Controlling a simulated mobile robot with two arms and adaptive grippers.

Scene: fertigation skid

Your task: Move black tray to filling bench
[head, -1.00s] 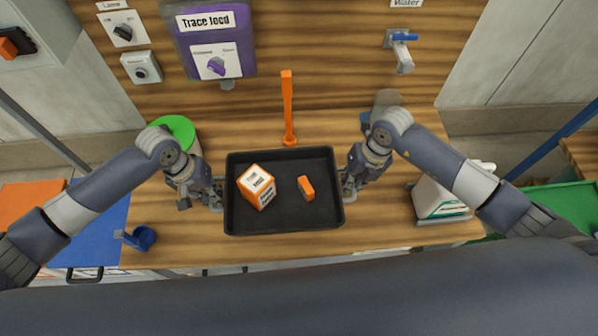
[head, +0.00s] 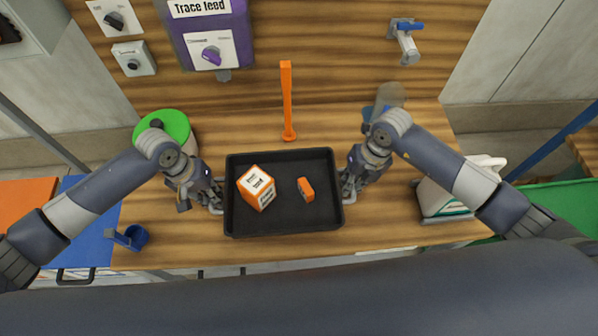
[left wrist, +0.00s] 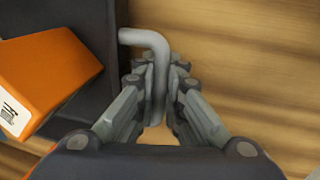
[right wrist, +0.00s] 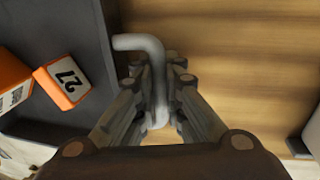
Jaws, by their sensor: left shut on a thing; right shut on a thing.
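I cannot tell the gap between tray and bench.
A green-lidded container (head: 172,124) stands behind my left gripper, and a blue cup (head: 130,238) sits at front left. A white jug (head: 447,197) stands on the right. An orange upright bar (head: 287,100) is behind the tray. A purple Trace feed dispenser (head: 205,35) hangs on the wall.

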